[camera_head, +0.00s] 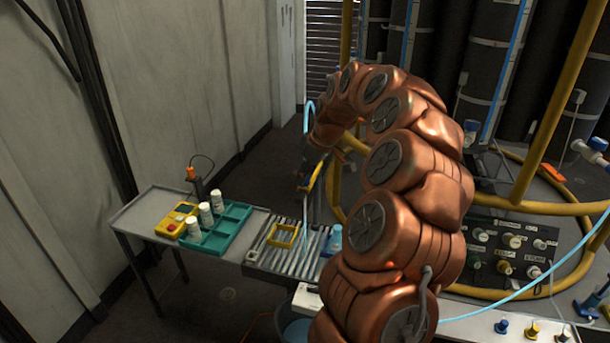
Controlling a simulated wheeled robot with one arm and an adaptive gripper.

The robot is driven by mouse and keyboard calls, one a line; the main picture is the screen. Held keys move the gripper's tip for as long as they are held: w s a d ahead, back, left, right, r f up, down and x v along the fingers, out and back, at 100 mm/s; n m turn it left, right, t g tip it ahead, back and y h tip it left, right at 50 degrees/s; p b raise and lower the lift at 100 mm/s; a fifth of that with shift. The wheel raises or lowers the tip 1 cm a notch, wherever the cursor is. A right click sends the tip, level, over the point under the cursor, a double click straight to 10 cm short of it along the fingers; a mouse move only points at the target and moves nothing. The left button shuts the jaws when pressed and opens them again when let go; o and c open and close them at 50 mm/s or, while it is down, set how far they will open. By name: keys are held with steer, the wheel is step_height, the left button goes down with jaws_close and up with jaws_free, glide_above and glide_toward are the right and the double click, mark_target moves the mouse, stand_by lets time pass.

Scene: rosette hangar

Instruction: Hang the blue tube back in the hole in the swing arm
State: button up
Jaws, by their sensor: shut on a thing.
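My gripper (306,186) hangs at the end of my copper-coloured arm, above the roller table. It is small and dark in this view. It is shut on the light blue tube (306,230), which loops up beside my wrist and hangs down past the fingers towards the rollers. Its exact grip on the tube is too small to tell. Another light blue length (520,292) curves away at the right; my arm hides any join between them. I cannot pick out the swing arm or its hole for certain.
A roller table (262,256) bears a yellow frame (283,236) and a blue bottle (335,238). On the left are a teal tray (233,226) with white bottles and a yellow device (175,221). Yellow pipes (545,110) and a knob panel (508,246) stand right.

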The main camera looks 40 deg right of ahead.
steer(key=shift+f, duration=0.1)
steer(key=o, duration=1.1)
steer(key=shift+c, duration=0.2)
steer(key=shift+o, duration=0.4)
steer(key=o, duration=0.5)
steer(key=shift+r+p, duration=0.65)
steer(key=shift+r, duration=2.4)
